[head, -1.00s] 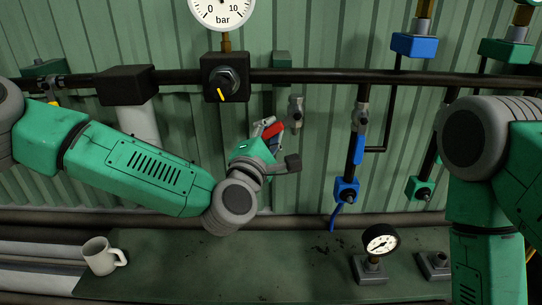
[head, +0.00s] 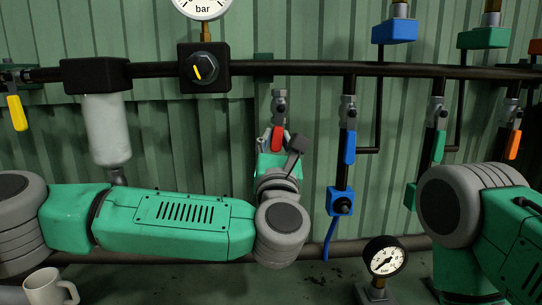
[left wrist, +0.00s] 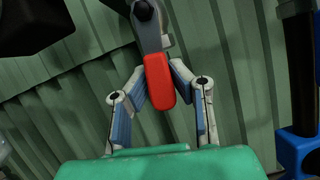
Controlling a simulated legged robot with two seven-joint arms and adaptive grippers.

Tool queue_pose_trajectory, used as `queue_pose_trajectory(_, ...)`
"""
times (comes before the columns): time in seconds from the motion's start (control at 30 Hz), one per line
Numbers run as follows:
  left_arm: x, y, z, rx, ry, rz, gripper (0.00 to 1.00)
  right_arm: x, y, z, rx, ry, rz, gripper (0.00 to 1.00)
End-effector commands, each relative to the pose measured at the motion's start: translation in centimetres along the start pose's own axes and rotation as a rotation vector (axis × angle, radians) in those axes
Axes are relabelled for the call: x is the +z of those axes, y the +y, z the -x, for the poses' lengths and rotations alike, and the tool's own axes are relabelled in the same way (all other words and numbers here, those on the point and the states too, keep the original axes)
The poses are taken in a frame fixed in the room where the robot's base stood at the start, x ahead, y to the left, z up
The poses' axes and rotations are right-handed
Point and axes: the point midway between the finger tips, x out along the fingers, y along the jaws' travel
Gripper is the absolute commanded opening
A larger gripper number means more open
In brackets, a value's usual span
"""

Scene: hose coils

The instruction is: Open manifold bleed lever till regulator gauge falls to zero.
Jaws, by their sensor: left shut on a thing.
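The red bleed lever (head: 278,138) hangs straight down below its small grey valve (head: 279,104) under the dark pipe. My left gripper (head: 271,141) reaches up to it from below and is shut on it. In the left wrist view the two fingers (left wrist: 160,79) lie on either side of the red lever (left wrist: 158,88). The regulator (head: 204,68) is a black block with a yellow-marked knob on the pipe. Its round white gauge (head: 203,6) is cut off at the top, so its needle cannot be read. My right gripper is out of view.
To the right hang a blue lever (head: 350,147), a green lever (head: 438,146) and an orange lever (head: 514,145); a yellow lever (head: 17,113) is far left. A second gauge (head: 384,256) stands low right. A white mug (head: 48,288) stands low left.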

Motion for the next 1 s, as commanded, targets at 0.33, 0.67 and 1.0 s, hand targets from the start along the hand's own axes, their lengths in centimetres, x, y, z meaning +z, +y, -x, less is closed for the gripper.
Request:
queue_pose_trajectory(0.33,-0.8,-1.3,0.5,0.047,0.015,0.131,0.00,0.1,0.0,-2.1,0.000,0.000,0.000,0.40)
queue_pose_trajectory(0.67,-0.7,-1.5,0.5,0.055,0.016,0.156,0.00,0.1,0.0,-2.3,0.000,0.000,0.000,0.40)
queue_pose_trajectory(1.0,-0.6,-1.6,0.4,0.054,0.015,0.154,0.39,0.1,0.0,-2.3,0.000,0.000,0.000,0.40)
